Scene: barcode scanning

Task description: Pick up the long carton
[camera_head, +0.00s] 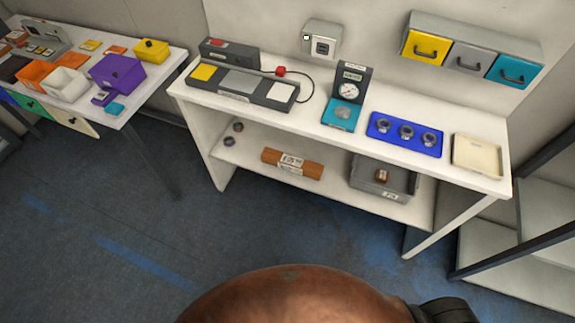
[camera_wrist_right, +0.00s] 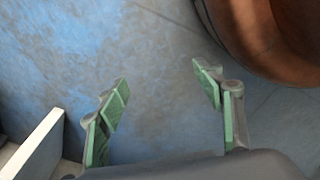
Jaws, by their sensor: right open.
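The long carton (camera_head: 292,163) is an orange-brown box with a white printed label. It lies on the lower shelf (camera_head: 240,160) of the white bench, left of the middle, in the head view. My right gripper (camera_wrist_right: 164,84) shows in the right wrist view, with its green-padded fingers spread apart and nothing between them. It is over the blue-stained floor, and the carton is not in that view. My left gripper is in neither view.
A grey bin (camera_head: 383,182) stands right of the carton on the same shelf, and small dark rings (camera_head: 234,134) lie to its left. The white bench top (camera_head: 310,118) overhangs the shelf. A white panel (camera_wrist_right: 38,148) is at the wrist view's lower left.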

